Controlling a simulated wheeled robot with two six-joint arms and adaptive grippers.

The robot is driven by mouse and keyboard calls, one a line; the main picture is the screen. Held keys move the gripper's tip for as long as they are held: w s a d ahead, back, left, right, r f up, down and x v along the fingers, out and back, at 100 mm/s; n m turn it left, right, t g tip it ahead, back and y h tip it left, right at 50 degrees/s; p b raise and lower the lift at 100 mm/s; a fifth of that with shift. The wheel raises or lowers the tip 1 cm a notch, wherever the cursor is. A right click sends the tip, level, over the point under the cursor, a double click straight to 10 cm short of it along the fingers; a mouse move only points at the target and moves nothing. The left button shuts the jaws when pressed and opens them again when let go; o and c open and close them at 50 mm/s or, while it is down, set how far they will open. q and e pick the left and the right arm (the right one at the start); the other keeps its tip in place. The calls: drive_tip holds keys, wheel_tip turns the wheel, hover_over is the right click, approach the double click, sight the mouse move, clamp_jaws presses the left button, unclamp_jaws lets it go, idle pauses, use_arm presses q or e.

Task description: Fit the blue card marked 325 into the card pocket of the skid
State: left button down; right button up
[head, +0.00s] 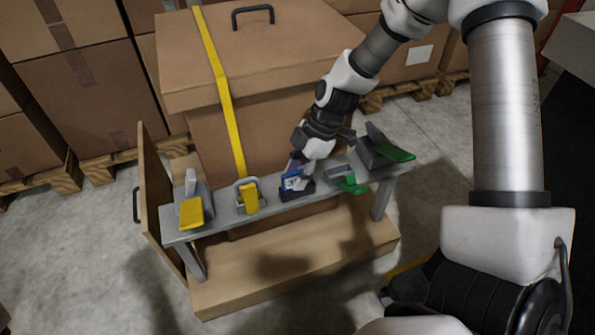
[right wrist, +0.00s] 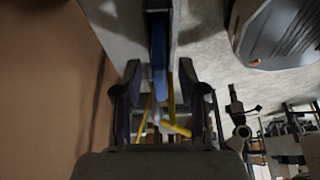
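A blue card (head: 291,173) with a pale printed face stands in a dark holder (head: 297,193) near the middle of the grey bench; its number is not legible. In the right wrist view, the blue card (right wrist: 158,50) shows edge-on between the fingers. My right gripper (right wrist: 159,72) has its fingers apart, with a gap on both sides of the card. In the head view, my right gripper (head: 298,165) is right at the card and partly covers it. I cannot make out a card pocket on a skid. My left gripper is not in view.
The grey bench (head: 225,222) also bears yellow items (head: 191,213) at left and green items (head: 398,153) at right. A big brown crate (head: 270,65) with a yellow strap stands behind; a panel (head: 152,190) stands at its left.

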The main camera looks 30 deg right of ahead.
drive_tip(key=shift+r, duration=0.1)
drive_tip(key=v, duration=1.1)
drive_tip(key=shift+d+r, duration=0.2)
drive_tip(key=shift+r, duration=0.15)
drive_tip(key=shift+s, duration=0.1)
